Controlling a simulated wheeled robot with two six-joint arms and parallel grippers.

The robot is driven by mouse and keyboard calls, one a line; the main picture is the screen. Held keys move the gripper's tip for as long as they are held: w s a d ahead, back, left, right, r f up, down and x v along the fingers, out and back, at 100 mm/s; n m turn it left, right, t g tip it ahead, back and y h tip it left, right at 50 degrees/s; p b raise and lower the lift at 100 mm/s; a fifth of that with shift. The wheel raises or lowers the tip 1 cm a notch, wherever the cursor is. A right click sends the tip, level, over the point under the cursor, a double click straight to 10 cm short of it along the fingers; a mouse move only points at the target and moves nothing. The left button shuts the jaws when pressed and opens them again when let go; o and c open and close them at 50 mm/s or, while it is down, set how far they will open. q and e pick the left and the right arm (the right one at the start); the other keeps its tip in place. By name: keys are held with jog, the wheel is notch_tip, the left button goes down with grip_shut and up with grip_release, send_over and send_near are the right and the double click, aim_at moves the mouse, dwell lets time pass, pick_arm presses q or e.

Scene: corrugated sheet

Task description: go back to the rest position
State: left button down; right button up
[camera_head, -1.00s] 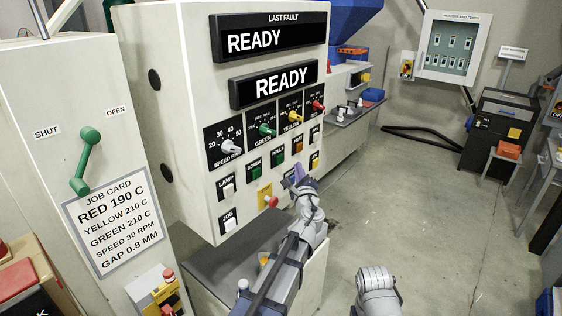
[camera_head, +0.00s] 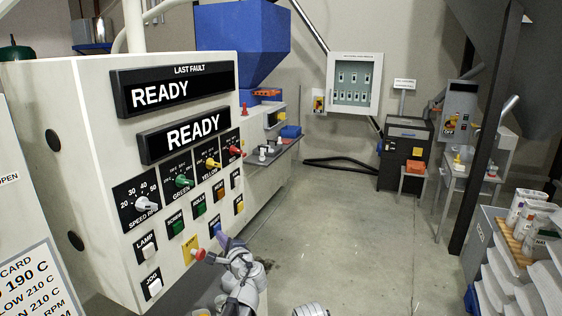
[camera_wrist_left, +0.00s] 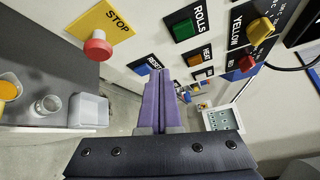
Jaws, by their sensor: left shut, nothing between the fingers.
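My left gripper (camera_head: 221,240) is low in front of the cream control panel (camera_head: 90,95), close to the blue RESET button (camera_head: 215,230). Its purple fingers are shut with nothing between them, as the left wrist view (camera_wrist_left: 158,95) also shows. I cannot tell whether the fingertips touch the panel. The red STOP button (camera_head: 198,254) on its yellow plate is just left of the gripper. Both panel displays read READY. A rounded part of my right arm shows at the bottom edge; the right gripper is out of view.
A grey ledge (camera_wrist_left: 40,75) under the panel bears small cups and a white tray (camera_wrist_left: 88,110). Open concrete floor (camera_head: 340,230) lies to the right. A dark post (camera_head: 485,130) and a rack with bottles (camera_head: 520,215) stand at the far right.

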pick_arm(q)
jog(key=s+d+f+n+g+h, duration=0.2)
jog(key=s+d+f+n+g, duration=0.15)
jog(key=s+f, duration=0.4)
jog(key=s+d+f+n+g+h, duration=0.1)
jog(key=s+d+f+n+g, duration=0.1)
jog(key=s+f+n+g, duration=0.45)
jog(key=s+d+f+g+h, duration=0.2)
jog(key=s+d, duration=0.3)
jog(key=s, duration=0.3)
jog(key=s+d+f+n+g+h, duration=0.1)
jog(key=s+d+f+g+h, duration=0.1)
jog(key=s+d, duration=0.3)
jog(key=s+f+h, duration=0.1)
jog(key=s, duration=0.1)
jog(key=shift+s, duration=0.4)
jog(key=shift+a+f, duration=0.1)
jog(key=shift+a, duration=0.05)
